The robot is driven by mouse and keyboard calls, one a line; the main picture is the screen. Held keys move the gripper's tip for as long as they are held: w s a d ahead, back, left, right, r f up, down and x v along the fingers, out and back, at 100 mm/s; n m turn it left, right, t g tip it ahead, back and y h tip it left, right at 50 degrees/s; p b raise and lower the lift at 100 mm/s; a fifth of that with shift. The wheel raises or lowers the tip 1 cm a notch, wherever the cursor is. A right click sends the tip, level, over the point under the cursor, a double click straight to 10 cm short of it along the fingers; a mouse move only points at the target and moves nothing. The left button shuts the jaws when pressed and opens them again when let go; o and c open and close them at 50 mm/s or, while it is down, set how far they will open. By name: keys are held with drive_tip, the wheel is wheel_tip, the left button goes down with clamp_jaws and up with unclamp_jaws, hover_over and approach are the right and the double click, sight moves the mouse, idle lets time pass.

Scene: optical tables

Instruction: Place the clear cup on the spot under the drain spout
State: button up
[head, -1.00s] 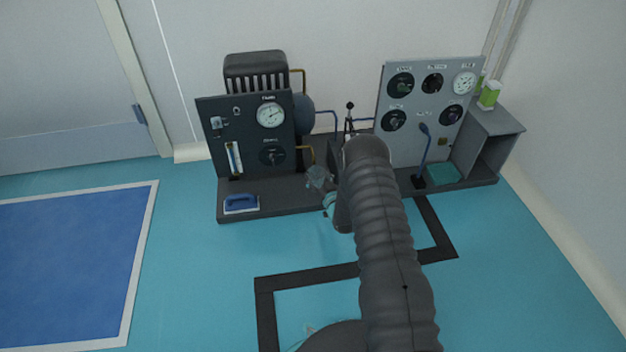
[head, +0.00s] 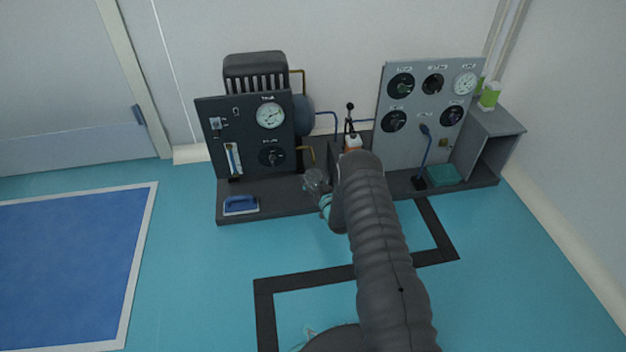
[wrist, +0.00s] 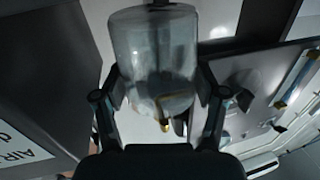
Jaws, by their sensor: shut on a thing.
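The clear cup (head: 315,181) is held at the end of my gripper (head: 325,202), in front of the dark panel's right edge. In the wrist view the clear cup (wrist: 150,45) fills the upper middle between both fingers. My gripper is shut on it. The brass drain spout (head: 309,151) comes out of the right side of the dark panel, just above and behind the cup. In the wrist view a brass spout end (wrist: 165,123) shows close to the cup. I cannot make out the spot under the spout or whether the cup touches the bench.
The dark gauge panel (head: 243,140) stands to the left and the grey gauge panel (head: 418,140) to the right. A white and orange item (head: 353,142) stands behind my arm. A teal pad (head: 444,175) lies at right.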

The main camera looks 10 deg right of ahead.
drive_tip(key=shift+f, duration=0.5)
drive_tip(key=o, duration=1.1)
